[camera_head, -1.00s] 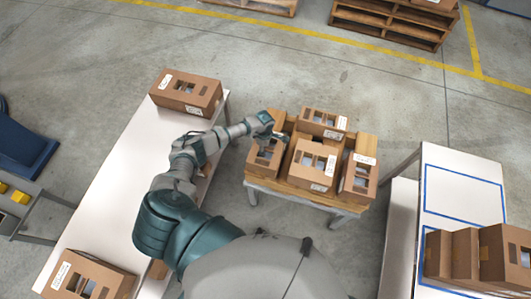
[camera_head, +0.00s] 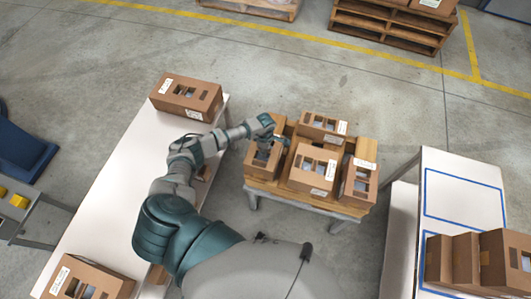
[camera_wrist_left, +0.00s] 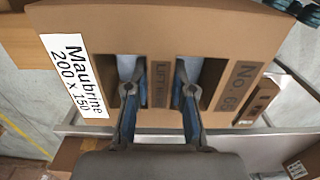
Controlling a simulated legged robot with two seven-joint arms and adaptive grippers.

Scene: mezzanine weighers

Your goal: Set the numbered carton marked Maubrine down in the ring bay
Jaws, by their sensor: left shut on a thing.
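In the head view this appears to be the carton (camera_head: 263,158) at the left end of the wooden stand, under my left gripper (camera_head: 270,138). I cannot tell if its base touches the stand. No bay marked with a ring can be made out. My right gripper is not in view.
The wooden stand (camera_head: 366,146) holds several other cartons close together. A white table (camera_head: 130,165) at left carries cartons at its far and near ends, with bare space between. The right table (camera_head: 480,170) has blue-outlined bays; the far one is empty, and cartons (camera_head: 465,258) stand nearer.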

